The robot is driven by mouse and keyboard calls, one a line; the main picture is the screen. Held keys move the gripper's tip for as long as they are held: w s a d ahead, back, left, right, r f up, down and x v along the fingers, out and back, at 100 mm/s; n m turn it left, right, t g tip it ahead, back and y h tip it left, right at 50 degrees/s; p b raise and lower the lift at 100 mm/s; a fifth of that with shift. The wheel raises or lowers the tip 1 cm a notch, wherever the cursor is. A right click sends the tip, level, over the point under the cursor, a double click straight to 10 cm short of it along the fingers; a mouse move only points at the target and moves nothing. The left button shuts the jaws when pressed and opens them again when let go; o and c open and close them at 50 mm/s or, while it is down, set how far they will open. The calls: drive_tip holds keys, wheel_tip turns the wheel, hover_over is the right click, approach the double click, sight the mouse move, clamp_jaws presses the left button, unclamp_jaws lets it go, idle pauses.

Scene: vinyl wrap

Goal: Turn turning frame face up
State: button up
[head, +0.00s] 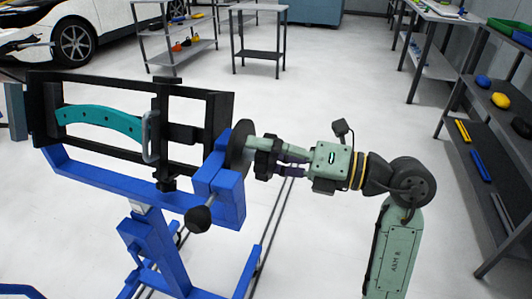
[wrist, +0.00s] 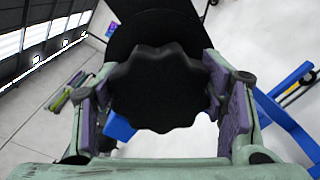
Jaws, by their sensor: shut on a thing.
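The turning frame (head: 205,122) is a black rectangular frame on a blue stand (head: 150,250), at the left in the head view. A curved teal part (head: 100,121) is fixed in it, with a grey handle (head: 151,137) on a black crossbar. The frame's broad side shows towards the head camera; its exact tilt is hard to tell. A black scalloped knob (wrist: 160,92) sits on the axle at the frame's right end, beside a black disc (head: 241,146). My gripper (head: 277,158) is shut on this knob from the right, with purple pads on either side.
A black ball-ended lever (head: 199,218) sticks out of the blue stand below the axle. Shelving (head: 490,110) with coloured items stands at the right. Small tables (head: 258,50) and a white car (head: 60,35) are behind. The floor between is mostly clear.

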drive_tip(key=shift+f+m, duration=0.1)
drive_tip(key=shift+m, duration=1.6)
drive_tip(key=shift+w+f+m+b, duration=0.1)
drive_tip(key=shift+m+b, duration=0.2)
drive_tip(key=shift+m, duration=1.6)
drive_tip(key=shift+f+m, duration=0.15)
drive_tip(key=shift+m, duration=3.15)
drive_tip(key=o, duration=1.7)
drive_tip(key=v, duration=1.2)
